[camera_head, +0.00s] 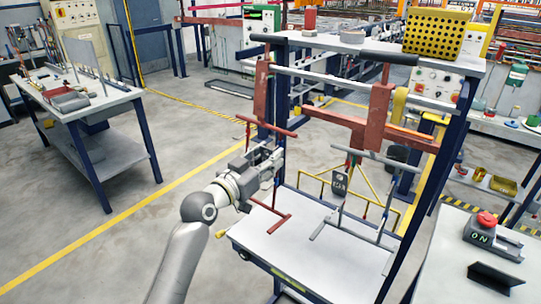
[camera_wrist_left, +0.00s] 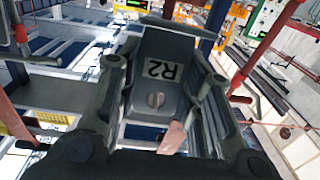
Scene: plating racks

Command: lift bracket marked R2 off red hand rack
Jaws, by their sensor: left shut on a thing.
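The bracket marked R2 (camera_wrist_left: 160,75) is a dark grey plate with a pale label and a slotted screw head, large in the left wrist view. My left gripper (camera_head: 272,160) is shut on it, with one finger on each side. In the head view the gripper mostly hides the bracket. The red hand rack (camera_head: 262,95) hangs from the blue frame, with a red crossbar above the gripper and another below. A pinkish-red piece (camera_wrist_left: 172,138) shows just below the bracket in the wrist view; I cannot tell whether the bracket still touches the rack. My right gripper is not in view.
A second dark labelled bracket (camera_head: 340,183) hangs to the right. A grey shelf (camera_head: 300,250) lies below, inside the blue frame (camera_head: 455,120). A table with a red button (camera_head: 486,219) stands at the right, another table (camera_head: 75,105) at the left. Open floor lies left.

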